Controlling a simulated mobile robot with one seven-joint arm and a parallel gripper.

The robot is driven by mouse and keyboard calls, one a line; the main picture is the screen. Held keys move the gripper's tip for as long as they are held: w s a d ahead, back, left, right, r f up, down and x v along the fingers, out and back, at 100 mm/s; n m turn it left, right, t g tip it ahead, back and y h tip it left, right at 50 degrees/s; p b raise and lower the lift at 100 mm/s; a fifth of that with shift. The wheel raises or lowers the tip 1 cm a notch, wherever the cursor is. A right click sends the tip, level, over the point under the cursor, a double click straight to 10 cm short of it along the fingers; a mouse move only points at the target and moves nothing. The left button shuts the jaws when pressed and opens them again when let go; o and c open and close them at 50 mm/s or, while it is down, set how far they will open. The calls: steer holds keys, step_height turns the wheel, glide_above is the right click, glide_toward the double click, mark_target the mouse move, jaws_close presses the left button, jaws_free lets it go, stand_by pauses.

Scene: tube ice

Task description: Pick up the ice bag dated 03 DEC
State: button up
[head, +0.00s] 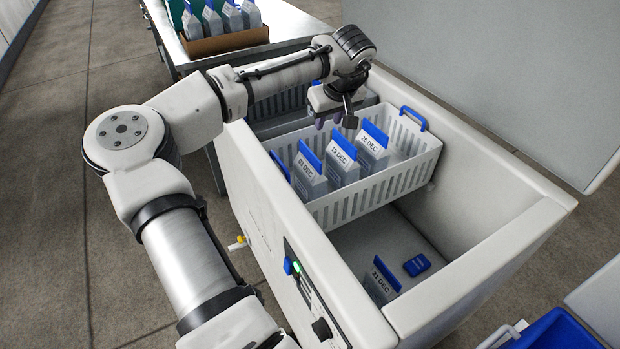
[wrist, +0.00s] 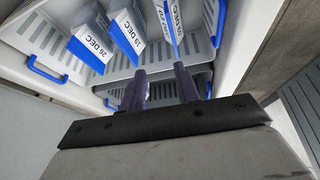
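The ice bag labelled 03 DEC (head: 308,168) stands in the white basket (head: 386,190), with a blue top strip. In the wrist view a bag with a partly readable label (wrist: 166,24), apparently the same one, shows beyond the fingers. Bags labelled 19 DEC (head: 343,158) and 26 DEC (head: 373,148) stand to its right in the head view. My gripper (head: 335,122) is above the back part of the basket, behind the bags. In the wrist view its two dark purple fingers (wrist: 160,74) are apart with nothing between them.
Another blue-topped bag (head: 280,166) stands left of 03 DEC, mostly hidden by the freezer wall (head: 262,215). Below the basket lie another dated bag (head: 381,283) and a blue block (head: 417,265). A second basket (head: 284,104) is behind. A cardboard box (head: 228,40) holds several bags.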

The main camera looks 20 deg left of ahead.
steer(key=s+a+f+n+g, duration=0.1)
steer(key=a, duration=0.1)
glide_above(311, 151)
steer(key=s+d, duration=0.1)
steer(key=s, duration=0.1)
steer(key=shift+y, duration=0.3)
step_height(311, 151, down, 7)
steer(key=shift+f+p, duration=0.1)
steer(key=shift+p, duration=0.25)
steer(key=x, duration=0.2)
steer(key=p+x, duration=0.1)
steer(key=x, duration=0.1)
steer(key=shift+w+d+f, duration=0.1)
steer(key=shift+w+f, duration=0.25)
steer(key=shift+w, duration=0.1)
steer(key=shift+w+a+f, duration=0.15)
steer(key=shift+a+f, duration=0.05)
steer(key=shift+f, duration=0.35)
steer(key=shift+f, duration=0.25)
steer(key=shift+c, duration=0.4)
jaws_close()
